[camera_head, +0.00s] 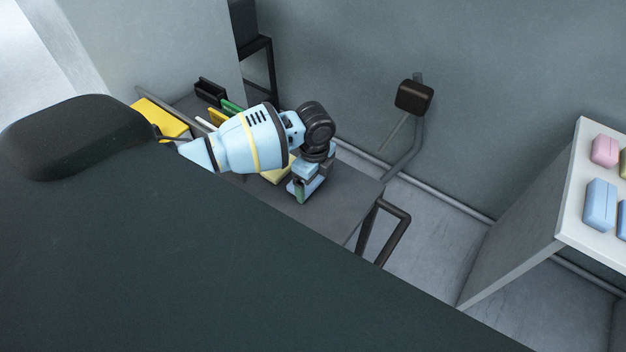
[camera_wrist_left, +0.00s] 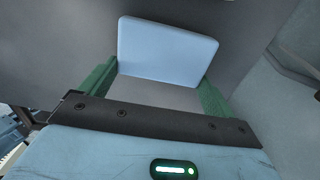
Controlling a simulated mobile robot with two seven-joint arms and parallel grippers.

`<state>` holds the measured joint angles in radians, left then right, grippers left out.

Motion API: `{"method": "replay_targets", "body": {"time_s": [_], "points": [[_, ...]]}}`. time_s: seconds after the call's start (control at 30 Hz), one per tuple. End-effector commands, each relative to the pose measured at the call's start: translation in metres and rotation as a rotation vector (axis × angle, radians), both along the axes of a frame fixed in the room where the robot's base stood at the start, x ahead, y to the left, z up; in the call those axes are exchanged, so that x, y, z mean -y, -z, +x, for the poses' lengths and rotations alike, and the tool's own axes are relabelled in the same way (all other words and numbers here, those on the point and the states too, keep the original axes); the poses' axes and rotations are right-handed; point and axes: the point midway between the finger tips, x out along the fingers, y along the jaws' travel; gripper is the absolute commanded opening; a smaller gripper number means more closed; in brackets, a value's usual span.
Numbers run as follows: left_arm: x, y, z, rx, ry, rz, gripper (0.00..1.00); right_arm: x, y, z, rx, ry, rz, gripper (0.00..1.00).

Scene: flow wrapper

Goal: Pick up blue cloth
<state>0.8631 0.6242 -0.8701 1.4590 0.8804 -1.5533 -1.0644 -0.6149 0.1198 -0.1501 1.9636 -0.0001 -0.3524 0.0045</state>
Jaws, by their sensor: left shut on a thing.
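The blue cloth (camera_wrist_left: 167,48) is a flat, light blue block with rounded corners. In the left wrist view it lies across the far ends of the two green fingers of my left gripper (camera_wrist_left: 158,72), which are shut on its sides. In the head view my left gripper (camera_head: 302,188) points down, low over the right end of the grey table. There the cloth is hard to tell from the light blue gripper parts. My right gripper is in neither view.
The grey table (camera_head: 345,195) holds a yellow box (camera_head: 160,118) and a black holder (camera_head: 210,91) at its far left. A yellow item (camera_head: 276,174) lies beside my gripper. A white shelf (camera_head: 573,212) with pink and blue blocks stands right. A dark surface fills the foreground.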

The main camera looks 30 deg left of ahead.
Motion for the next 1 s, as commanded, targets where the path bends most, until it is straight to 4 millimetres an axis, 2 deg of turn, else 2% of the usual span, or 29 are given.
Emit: {"method": "replay_targets", "body": {"time_s": [0.2, 0.47, 0.7, 0.83, 1.0], "points": [[0.0, -0.03, 0.001, 0.004, 0.002, -0.001, 0.69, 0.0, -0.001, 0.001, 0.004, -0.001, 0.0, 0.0], [-0.023, -0.033, -0.057, 0.0, 0.002, 0.002, 0.69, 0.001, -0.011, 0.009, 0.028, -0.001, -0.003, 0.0], [-0.044, -0.037, -0.111, -0.002, 0.002, 0.002, 0.69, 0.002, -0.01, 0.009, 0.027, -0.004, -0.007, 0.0], [-0.052, -0.039, -0.131, -0.002, 0.002, 0.002, 0.69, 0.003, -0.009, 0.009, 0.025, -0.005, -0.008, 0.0], [-0.057, -0.04, -0.145, -0.001, 0.001, 0.001, 0.69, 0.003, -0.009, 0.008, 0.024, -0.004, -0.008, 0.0]]}}
